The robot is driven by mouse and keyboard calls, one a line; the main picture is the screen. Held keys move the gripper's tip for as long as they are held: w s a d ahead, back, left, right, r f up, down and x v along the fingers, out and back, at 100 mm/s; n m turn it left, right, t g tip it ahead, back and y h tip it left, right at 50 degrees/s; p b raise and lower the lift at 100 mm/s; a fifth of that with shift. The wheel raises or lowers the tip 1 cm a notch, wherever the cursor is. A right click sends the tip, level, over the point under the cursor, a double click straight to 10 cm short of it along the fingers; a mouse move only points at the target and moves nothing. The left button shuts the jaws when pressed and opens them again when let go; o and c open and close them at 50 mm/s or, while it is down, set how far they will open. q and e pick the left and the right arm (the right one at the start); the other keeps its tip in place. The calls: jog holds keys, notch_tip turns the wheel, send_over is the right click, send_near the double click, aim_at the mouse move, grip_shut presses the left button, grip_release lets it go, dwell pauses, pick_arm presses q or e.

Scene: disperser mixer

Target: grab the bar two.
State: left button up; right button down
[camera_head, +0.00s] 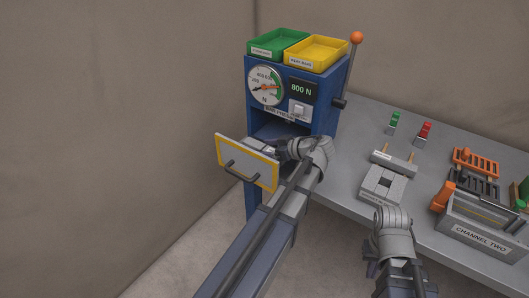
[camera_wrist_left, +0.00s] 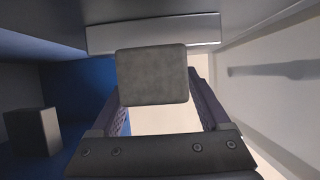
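A grey square-ended bar (camera_wrist_left: 152,75) fills the middle of the left wrist view, between the two fingers of my left gripper (camera_wrist_left: 160,100). The fingers meet its left and right sides, and no label shows on the face I see. A second grey block (camera_wrist_left: 32,132) stands apart at the left of that view. In the head view my left gripper (camera_head: 268,150) is at the opening of the blue press (camera_head: 317,128), behind its open door; its fingers are mostly hidden. My right gripper (camera_head: 374,260) hangs low before the table's front edge; its fingers are unclear.
The yellow-edged door (camera_head: 247,163) swings out on the left. The grey table (camera_head: 355,125) holds a slotted block (camera_head: 383,185), a labelled bar (camera_head: 394,162), green (camera_head: 394,122) and red (camera_head: 424,132) pieces, orange racks (camera_head: 476,162) and the CHANNEL TWO box (camera_head: 482,239). A lever (camera_head: 351,65) rises beside the press.

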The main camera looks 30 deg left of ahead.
pick_arm(q)
grip_shut()
dwell(0.4)
